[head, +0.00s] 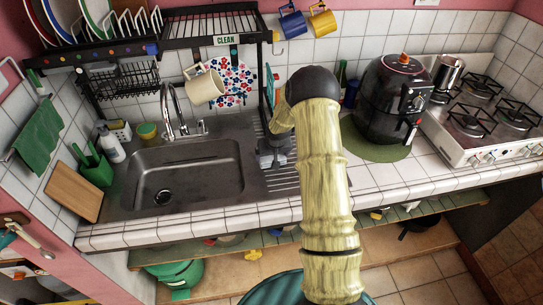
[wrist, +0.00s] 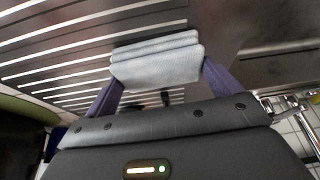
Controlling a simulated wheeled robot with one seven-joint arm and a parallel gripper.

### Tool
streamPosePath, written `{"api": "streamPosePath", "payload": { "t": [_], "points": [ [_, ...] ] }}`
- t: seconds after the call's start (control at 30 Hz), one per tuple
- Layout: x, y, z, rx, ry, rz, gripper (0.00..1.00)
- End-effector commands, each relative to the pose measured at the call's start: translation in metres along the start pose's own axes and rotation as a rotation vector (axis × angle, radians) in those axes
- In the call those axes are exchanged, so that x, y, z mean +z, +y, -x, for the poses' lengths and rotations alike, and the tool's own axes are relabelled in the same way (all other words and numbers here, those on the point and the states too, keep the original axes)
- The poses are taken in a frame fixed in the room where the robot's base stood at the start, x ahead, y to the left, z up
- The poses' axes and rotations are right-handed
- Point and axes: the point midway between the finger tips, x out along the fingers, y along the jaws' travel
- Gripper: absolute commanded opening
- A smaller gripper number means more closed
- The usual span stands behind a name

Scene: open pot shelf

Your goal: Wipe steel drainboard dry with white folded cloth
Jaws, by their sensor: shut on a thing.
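The white folded cloth (wrist: 157,62) shows in the wrist view between the two purple fingers of my gripper (wrist: 160,85), which is shut on it. The cloth is folded in several layers. It lies over or against the ribbed steel drainboard (wrist: 45,52); I cannot tell whether it is touching. In the head view my gripper (head: 271,160) is over the drainboard (head: 283,181), just right of the sink basin.
The empty sink basin (head: 190,175) with a tall faucet (head: 178,115) is to the left. A black air fryer (head: 392,100) on a green mat (head: 374,147) stands to the right, beside the stove (head: 485,115). A rack (head: 210,27) with hanging mugs is above.

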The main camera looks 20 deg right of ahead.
Motion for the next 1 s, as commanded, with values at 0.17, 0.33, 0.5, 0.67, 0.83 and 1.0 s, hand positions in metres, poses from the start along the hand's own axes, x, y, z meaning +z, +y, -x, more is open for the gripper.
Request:
{"api": "streamPosePath", "payload": {
  "t": [0.17,0.33,0.5,0.67,0.83,1.0],
  "points": [
    [-0.001,-0.006,0.007,0.002,-0.002,-0.004,0.65],
    [-0.011,-0.008,0.031,0.001,-0.001,-0.003,0.65],
    [-0.018,-0.011,0.045,-0.001,0.0,0.003,0.65],
    [-0.023,-0.012,0.059,-0.002,-0.001,0.004,0.65],
    [-0.028,-0.012,0.071,-0.002,0.0,0.004,0.65],
    [-0.03,-0.013,0.076,-0.002,0.0,0.006,0.65]
  ]
}}
